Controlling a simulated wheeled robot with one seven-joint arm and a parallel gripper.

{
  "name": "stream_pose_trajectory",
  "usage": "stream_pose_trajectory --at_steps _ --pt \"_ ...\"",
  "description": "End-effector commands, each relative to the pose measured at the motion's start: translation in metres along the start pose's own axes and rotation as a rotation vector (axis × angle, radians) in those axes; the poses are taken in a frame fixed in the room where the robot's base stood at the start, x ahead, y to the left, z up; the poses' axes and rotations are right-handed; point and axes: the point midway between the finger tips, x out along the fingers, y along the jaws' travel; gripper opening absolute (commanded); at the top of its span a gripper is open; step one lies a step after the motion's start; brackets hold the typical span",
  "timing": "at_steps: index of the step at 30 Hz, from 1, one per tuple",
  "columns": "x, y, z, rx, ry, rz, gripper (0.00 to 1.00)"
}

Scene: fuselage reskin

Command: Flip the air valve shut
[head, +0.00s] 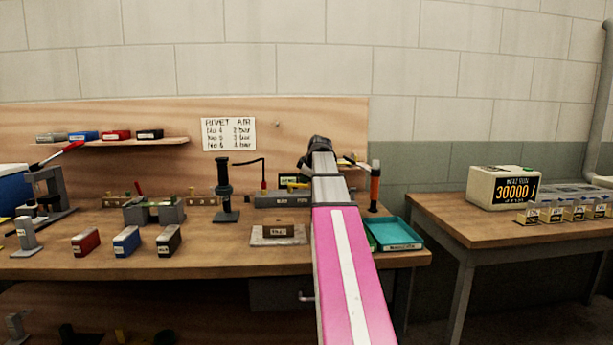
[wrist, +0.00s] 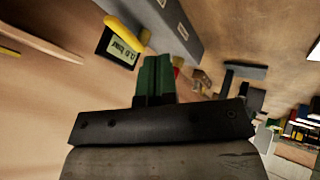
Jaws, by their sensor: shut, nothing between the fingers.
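The air valve shows as a yellow lever (head: 298,185) by a long grey block (head: 283,200) on the bench. In the wrist view, the yellow lever (wrist: 124,33) lies slanted between the grey block (wrist: 168,22) and a small dark display (wrist: 118,47), whose reading I cannot make out surely. My gripper's green fingers (wrist: 154,62) are shut and empty. They appear close to the lever's lower end in that view, but I cannot tell whether they touch. In the head view my gripper (head: 304,163) is over the bench near the valve, and my pink arm hides part of the area.
A black stand (head: 226,195) is left of the grey block. A plate with a small brown block (head: 278,231) lies in front. A teal tray (head: 395,234) and an orange-handled tool (head: 375,187) are to the right. A sign (head: 229,134) hangs on the back panel.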

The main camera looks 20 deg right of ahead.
Motion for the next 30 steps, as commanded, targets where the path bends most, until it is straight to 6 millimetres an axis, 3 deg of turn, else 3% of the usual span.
stream_pose_trajectory --at_steps 9,12,18,30 --pt "0.06 0.001 0.0 0.0 0.0 -0.001 0.0" --pt "0.067 0.018 0.0 0.001 -0.001 0.001 0.0" --pt "0.075 0.033 0.0 0.0 -0.001 0.0 0.0" --pt "0.076 0.035 0.0 0.0 0.0 0.0 0.0"
